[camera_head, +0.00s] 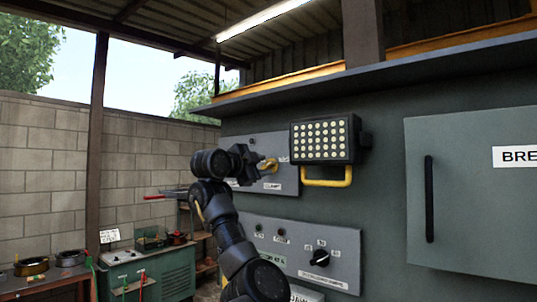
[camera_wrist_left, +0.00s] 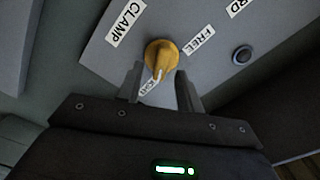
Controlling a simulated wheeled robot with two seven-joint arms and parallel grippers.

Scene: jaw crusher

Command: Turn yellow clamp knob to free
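The yellow clamp knob (camera_wrist_left: 163,53) is on a grey panel (camera_wrist_left: 100,47), between a CLAMP label (camera_wrist_left: 125,24) on the left and a FREE label (camera_wrist_left: 198,40) on the right. Its white mark points down toward a third label (camera_wrist_left: 148,88), partly hidden and hard to read. My left gripper (camera_wrist_left: 161,82) is open, its two fingers apart with the lower end of the knob near the gap between their tips; contact cannot be told. In the head view my left gripper (camera_head: 254,162) is just left of the yellow knob (camera_head: 269,164). My right gripper is not in view.
A lamp (camera_head: 325,139) with a yellow handle juts out right of the knob. Below is a panel with a black rotary knob (camera_head: 320,257). A cabinet door (camera_head: 480,195) is at right. A dark round button (camera_wrist_left: 242,55) sits right of FREE.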

